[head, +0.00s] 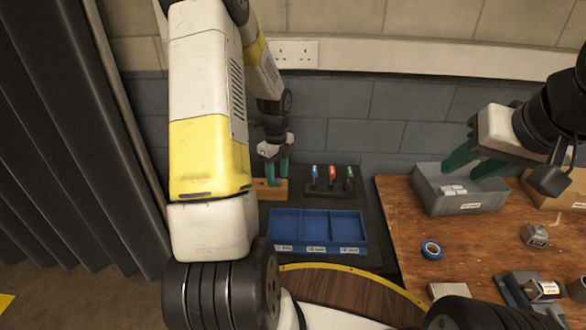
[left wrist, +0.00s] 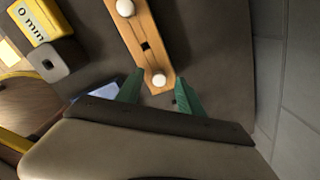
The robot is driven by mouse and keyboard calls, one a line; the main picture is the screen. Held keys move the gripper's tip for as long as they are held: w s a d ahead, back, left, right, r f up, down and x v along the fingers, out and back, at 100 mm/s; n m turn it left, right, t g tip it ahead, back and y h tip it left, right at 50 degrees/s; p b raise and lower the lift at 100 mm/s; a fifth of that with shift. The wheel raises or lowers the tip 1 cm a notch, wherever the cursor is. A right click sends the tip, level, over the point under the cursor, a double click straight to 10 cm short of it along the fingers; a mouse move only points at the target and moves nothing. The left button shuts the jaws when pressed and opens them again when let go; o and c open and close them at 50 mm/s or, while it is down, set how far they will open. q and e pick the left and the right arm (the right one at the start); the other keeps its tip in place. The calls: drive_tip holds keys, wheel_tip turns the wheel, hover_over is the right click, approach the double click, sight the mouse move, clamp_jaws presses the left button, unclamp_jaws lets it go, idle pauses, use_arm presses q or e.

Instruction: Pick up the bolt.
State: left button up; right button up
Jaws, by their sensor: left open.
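A wooden block (head: 264,195) lies on the dark mat at the back left, below my left gripper (head: 277,178). In the left wrist view the block (left wrist: 141,30) carries two white round heads and a small dark square hole between them. The nearer white head (left wrist: 158,81), perhaps the bolt, lies between the green fingers of my left gripper (left wrist: 160,92) in the picture. The fingers are open and no contact shows. I cannot tell their height above the block. My right gripper (head: 462,174) is open, with its fingers at the grey bin (head: 458,205).
A blue three-compartment tray (head: 318,247) stands in front of the block. A black rack (head: 331,187) holds blue, red and green-topped tools. A blue tape roll (head: 432,250) and a metal item (head: 535,235) lie on the wooden table (head: 400,212). The wall is close behind.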

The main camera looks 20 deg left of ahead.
use_arm(q)
drive_tip(key=shift+f, duration=0.4)
drive_tip(key=shift+c, duration=0.5)
clamp_jaws()
drive_tip(key=shift+r, duration=0.15)
